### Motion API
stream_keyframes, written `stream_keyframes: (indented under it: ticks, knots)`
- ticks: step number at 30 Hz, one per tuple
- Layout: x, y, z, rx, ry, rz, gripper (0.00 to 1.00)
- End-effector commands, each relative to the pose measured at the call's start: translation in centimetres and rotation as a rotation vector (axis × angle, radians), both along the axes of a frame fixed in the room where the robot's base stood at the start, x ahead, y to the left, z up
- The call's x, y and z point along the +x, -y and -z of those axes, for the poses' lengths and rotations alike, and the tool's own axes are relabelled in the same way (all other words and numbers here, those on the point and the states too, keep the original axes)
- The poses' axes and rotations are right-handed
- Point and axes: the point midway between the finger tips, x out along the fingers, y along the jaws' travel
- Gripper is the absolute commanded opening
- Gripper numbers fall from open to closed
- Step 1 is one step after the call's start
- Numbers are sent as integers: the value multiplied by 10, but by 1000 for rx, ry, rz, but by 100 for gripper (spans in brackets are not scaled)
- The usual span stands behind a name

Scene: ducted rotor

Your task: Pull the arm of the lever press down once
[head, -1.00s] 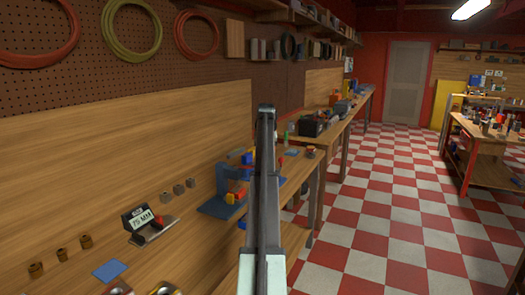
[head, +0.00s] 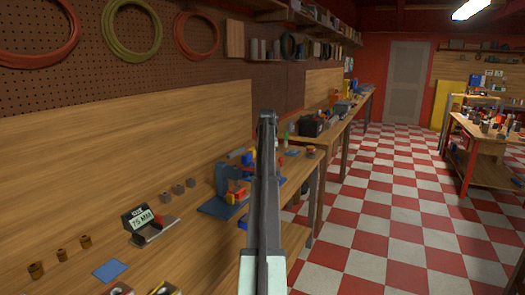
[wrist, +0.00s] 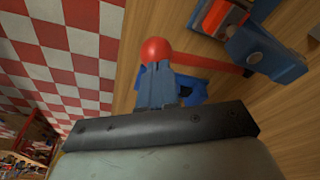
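The lever press (head: 224,188) is a blue stand with red and orange parts on the left workbench, partly hidden behind my arm in the head view. In the wrist view its blue body (wrist: 268,52) is at the upper right. A dark red lever arm (wrist: 215,65) runs left from it to a round red knob (wrist: 155,49). My gripper (wrist: 157,68) shows as narrow grey-blue fingers close together, with no clear gap. Their tips overlap the knob's lower edge in the picture; I cannot tell whether they touch. The gripper is hidden in the head view.
The bench holds a 75 MM gauge (head: 145,222), a flat blue piece (head: 110,270) and several small brown and grey cylinders. A blue part (wrist: 190,88) lies beside the fingers. The checkered floor (head: 390,220) to the right is clear.

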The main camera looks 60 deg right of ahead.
Motion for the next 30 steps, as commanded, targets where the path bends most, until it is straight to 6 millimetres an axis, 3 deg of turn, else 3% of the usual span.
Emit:
stream_keyframes:
  ticks: [16,30]
  knots:
    - [-1,0,22,1,0,0,0]
    - [-1,0,25,1,0,0,0]
